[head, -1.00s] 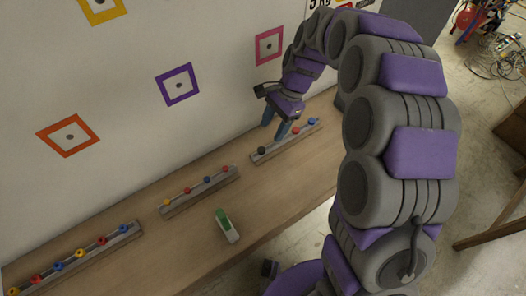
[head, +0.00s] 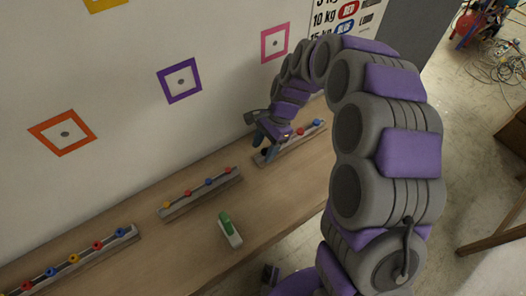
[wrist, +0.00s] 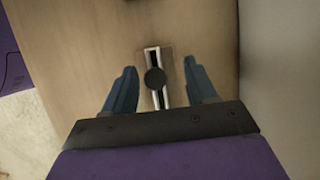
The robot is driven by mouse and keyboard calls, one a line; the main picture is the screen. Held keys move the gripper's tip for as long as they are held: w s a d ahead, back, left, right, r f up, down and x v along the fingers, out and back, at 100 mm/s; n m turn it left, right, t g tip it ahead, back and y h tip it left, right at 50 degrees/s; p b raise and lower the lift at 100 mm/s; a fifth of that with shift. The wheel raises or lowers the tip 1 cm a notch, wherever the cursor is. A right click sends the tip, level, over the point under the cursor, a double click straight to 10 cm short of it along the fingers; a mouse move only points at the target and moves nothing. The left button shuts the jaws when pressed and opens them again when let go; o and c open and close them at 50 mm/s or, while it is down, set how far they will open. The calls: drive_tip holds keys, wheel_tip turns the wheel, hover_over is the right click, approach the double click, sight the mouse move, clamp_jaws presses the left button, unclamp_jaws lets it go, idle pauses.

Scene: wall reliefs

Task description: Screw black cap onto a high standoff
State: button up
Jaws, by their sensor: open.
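The black cap (wrist: 155,78) sits on the end of a grey rail in the wrist view, between my two fingertips and apart from both. My gripper (wrist: 159,86) is open, one blue finger on each side of the rail. In the head view my gripper (head: 264,146) is over the left end of the right-hand rail (head: 296,146), and the fingers largely hide the cap. Square frames with a dark centre are on the wall: pink (head: 275,30), purple (head: 163,80) and orange (head: 42,132). Whether these centres are standoffs is too small to tell.
Red and blue caps (head: 316,123) share the right-hand rail. A middle rail (head: 178,210) and a left rail (head: 95,256) hold several coloured caps. A green and white object (head: 231,235) lies on the wooden table (head: 268,207). The wall stands close behind.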

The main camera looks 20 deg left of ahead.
drive_tip(key=shift+d+r, duration=0.1)
drive_tip(key=shift+d, duration=0.45)
drive_tip(key=c, duration=0.6)
drive_tip(key=shift+a, duration=0.25)
clamp_jaws()
drive_tip(key=shift+r, duration=0.1)
